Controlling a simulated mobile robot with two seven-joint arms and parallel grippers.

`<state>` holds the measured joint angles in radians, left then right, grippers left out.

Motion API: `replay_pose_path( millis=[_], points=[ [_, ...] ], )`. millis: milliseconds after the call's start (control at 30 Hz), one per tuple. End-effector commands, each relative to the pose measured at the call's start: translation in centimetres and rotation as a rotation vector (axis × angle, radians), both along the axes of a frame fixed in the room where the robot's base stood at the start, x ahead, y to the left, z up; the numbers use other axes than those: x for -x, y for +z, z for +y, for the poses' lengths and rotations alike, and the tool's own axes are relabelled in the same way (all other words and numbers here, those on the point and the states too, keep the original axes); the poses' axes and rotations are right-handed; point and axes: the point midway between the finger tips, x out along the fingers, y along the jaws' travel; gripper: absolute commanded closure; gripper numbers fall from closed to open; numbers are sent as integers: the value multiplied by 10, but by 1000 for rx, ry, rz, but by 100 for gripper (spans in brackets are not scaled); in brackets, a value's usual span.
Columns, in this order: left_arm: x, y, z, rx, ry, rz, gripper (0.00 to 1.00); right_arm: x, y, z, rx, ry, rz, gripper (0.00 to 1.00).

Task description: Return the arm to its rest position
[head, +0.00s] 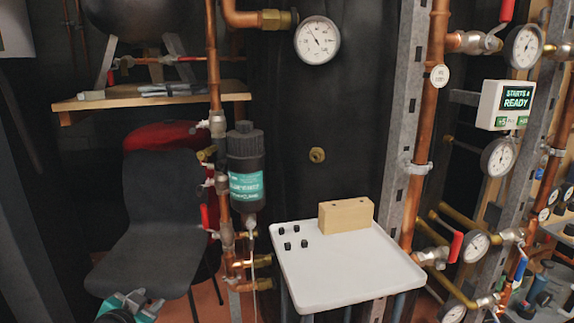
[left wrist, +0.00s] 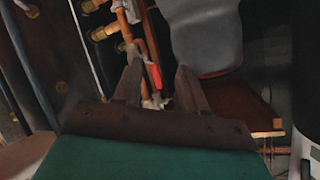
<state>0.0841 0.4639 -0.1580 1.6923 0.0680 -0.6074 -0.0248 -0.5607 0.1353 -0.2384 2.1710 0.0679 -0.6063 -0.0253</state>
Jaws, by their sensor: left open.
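My left gripper (head: 136,304) is at the bottom left of the head view, in front of the dark chair. Only its teal and black top shows there. In the left wrist view its two fingers (left wrist: 158,82) stand apart with nothing between them. Behind the gap are copper pipes and a red valve handle (left wrist: 156,76). My right gripper does not show in either view.
A dark chair (head: 155,215) stands behind the left gripper. Right of it are copper pipes with a black and teal filter (head: 245,168). A white tray table (head: 345,270) holds a wooden block (head: 346,215) and several small black caps (head: 288,246). Gauges and valves line the right.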

Motion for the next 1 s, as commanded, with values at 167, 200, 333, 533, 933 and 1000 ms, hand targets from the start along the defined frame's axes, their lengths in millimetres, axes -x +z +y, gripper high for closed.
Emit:
replay_pose_path(
  millis=[167,200,333,533,933,1000],
  points=[
    [89,-51,-95,171,-93,100,58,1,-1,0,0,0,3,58],
    [107,-56,-110,207,-105,117,58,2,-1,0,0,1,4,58],
    [157,-61,-150,312,-121,160,58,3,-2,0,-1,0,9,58],
    [216,-52,-188,450,-109,210,58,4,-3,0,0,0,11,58],
    [224,19,-171,423,-71,205,58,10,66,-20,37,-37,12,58],
    [226,34,-167,415,-64,203,58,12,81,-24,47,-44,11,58]
  ],
)
